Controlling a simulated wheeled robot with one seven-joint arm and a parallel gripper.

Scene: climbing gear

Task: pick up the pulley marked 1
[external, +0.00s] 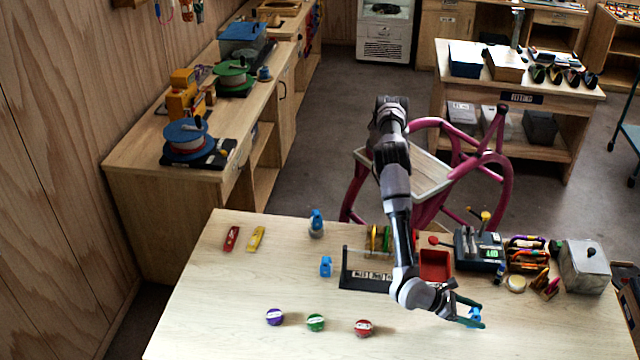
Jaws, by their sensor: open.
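My gripper (474,312) is low over the right part of the front table, with its teal fingers spread apart. A small blue piece (475,313) shows between the fingers; I cannot tell whether they touch it. A similar small blue piece (326,266) stands left of the dark rack. Three round pieces with pale bands lie in a row near the front: purple (274,317), green (315,323) and red (363,328). No number is legible on any piece, so I cannot tell which is the pulley marked 1.
The dark rack (366,283) and a red bin (435,265) stand mid-table. A blue bottle (316,224) and red and yellow pieces (243,238) are further left. A scale (479,250), carabiners and a grey box (585,267) crowd the back right. The front left is clear.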

